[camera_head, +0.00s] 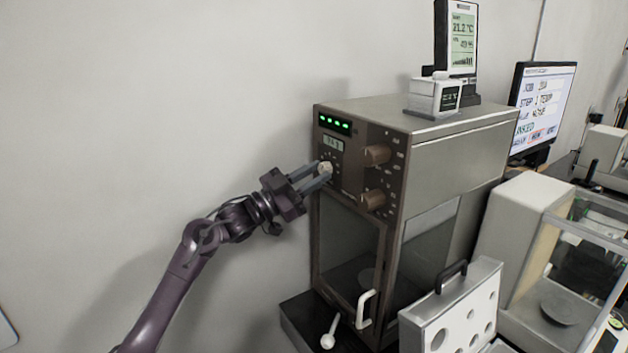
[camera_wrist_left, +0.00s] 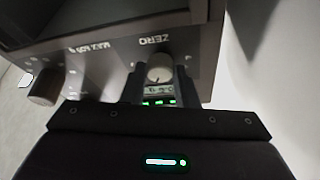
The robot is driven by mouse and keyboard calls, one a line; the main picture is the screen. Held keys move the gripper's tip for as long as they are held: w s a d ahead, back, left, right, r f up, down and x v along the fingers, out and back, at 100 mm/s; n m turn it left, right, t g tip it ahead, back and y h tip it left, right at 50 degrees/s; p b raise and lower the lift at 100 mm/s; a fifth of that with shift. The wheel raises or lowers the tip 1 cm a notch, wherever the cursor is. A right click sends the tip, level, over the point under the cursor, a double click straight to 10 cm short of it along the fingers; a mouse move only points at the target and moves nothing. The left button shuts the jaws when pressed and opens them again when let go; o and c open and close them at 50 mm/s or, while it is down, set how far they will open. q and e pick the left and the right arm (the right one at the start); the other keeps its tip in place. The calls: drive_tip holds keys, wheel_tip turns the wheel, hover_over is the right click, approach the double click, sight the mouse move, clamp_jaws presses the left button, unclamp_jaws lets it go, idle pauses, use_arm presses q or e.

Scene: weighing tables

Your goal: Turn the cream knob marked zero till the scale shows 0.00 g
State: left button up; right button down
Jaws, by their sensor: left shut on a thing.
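The cream knob (camera_head: 325,167) sits on the brown front panel of the tall scale (camera_head: 363,160), below a green lit display (camera_head: 335,123). The display's digits are too small to read in the head view. My left gripper (camera_head: 323,172) reaches in from the left and is shut on the knob. In the left wrist view, the knob (camera_wrist_left: 159,72) lies between the two fingers of the left gripper (camera_wrist_left: 160,78), with the word ZERO printed beside it, upside down. Green digits show there only in part, behind the gripper. My right gripper is not in view.
Below is a glass door with a white handle (camera_head: 365,309). A white panel with round holes (camera_head: 452,311) stands in front at the right. The wall side at left is clear.

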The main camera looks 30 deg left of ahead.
use_arm(q)
drive_tip(key=o, duration=1)
drive_tip(key=b+v, duration=0.2)
drive_tip(key=v, duration=0.5)
drive_tip(key=shift+s+a+f+b, duration=0.15)
drive_tip(key=shift+s+a+b, duration=0.1)
drive_tip(key=shift+s+b, duration=0.1)
